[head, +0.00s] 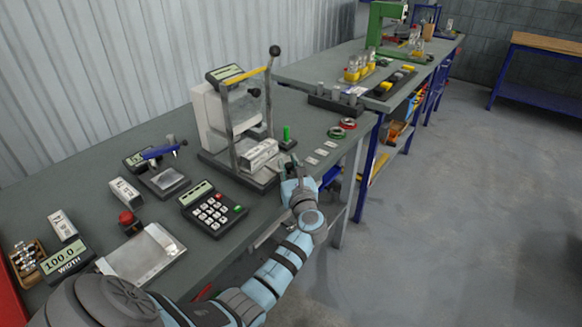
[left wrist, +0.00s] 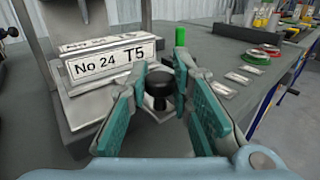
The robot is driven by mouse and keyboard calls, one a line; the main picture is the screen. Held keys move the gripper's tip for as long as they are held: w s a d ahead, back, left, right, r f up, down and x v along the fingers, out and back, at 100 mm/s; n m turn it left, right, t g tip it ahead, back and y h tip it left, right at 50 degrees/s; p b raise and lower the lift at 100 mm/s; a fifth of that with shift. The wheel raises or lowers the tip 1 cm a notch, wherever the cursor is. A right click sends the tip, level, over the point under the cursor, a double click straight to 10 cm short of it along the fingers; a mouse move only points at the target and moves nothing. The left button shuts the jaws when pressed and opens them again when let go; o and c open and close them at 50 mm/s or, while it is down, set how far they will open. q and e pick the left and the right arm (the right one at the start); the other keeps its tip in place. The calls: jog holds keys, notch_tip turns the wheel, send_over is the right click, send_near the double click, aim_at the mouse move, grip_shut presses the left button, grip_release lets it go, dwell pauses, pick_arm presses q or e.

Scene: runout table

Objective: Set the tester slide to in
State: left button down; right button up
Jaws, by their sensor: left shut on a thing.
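The tester (head: 213,112) is a pale upright machine with a display on top and a long yellow-and-grey lever ending in a black ball. A block marked "No 24 T5" (left wrist: 112,60) sits on the tester's metal slide (left wrist: 82,108); the block also shows in the head view (head: 259,154). A black knob (left wrist: 158,88) stands at the slide's near end. My left gripper (head: 291,168) is at the tester's right front. In the left wrist view its teal-padded fingers (left wrist: 164,84) are on either side of the knob, shut on it. My right gripper is out of view.
A green post (head: 287,135) stands beside the tester, near flat tags and red and green rings (head: 336,132). A keypad (head: 212,209), blue-handled device (head: 164,170) and metal plate (head: 141,253) lie to the left. The bench's edge is close to my left arm.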

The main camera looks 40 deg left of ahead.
aim_at(269, 152)
pick_arm(q)
jog(key=a+p, duration=0.1)
jog(key=a, duration=0.5)
jog(key=shift+a, duration=0.2)
jog(key=shift+d, duration=0.1)
jog(key=c, duration=1.4)
grip_release()
jog(key=v, duration=1.2)
